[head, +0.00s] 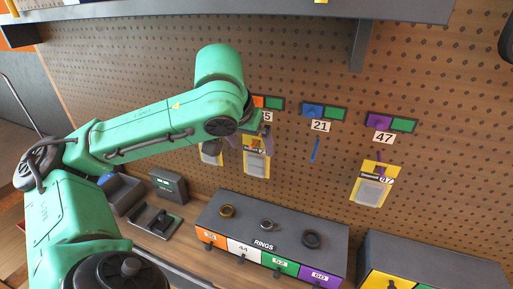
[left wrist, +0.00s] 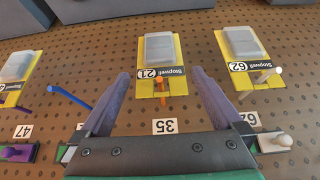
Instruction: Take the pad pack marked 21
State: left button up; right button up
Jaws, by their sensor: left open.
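The pad pack marked 21 (left wrist: 159,52) is a yellow card with a clear blister. It hangs on the orange peg (left wrist: 160,86) above the label 35, not on the blue peg. In the head view this pack (head: 257,165) hangs below the 35 label, partly behind my arm. My left gripper (left wrist: 159,77) is open and empty, its two fingers on either side of the orange peg and the pack's lower part in the wrist picture. I cannot tell whether they touch the card. The blue peg (head: 315,150) under label 21 (head: 320,126) is bare. My right gripper is out of view.
Pack 62 (left wrist: 242,54) hangs close beside my fingers, and pack 47 (head: 371,184) hangs to the right in the head view. A shelf (head: 250,9) runs overhead.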

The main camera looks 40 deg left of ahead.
aim_at(259, 148)
pick_arm(q)
jog(key=w, duration=0.1)
jog(key=w+a+p, duration=0.1)
jog(key=w, duration=0.1)
jog(key=b+x, duration=0.1)
jog(key=x, duration=0.1)
jog(key=b+x, duration=0.1)
jog(key=x, duration=0.1)
jog(key=shift+s+d+f, duration=0.15)
jog(key=shift+s+f, duration=0.1)
jog(key=shift+f, duration=0.15)
jog(key=shift+w+f, duration=0.15)
jog(key=shift+w, duration=0.05)
jog(key=shift+w+a, duration=0.2)
jog(key=shift+s, duration=0.15)
jog(key=c, duration=1.2)
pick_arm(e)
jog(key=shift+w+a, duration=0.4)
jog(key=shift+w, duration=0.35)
pick_arm(q)
jog(key=shift+b, duration=0.3)
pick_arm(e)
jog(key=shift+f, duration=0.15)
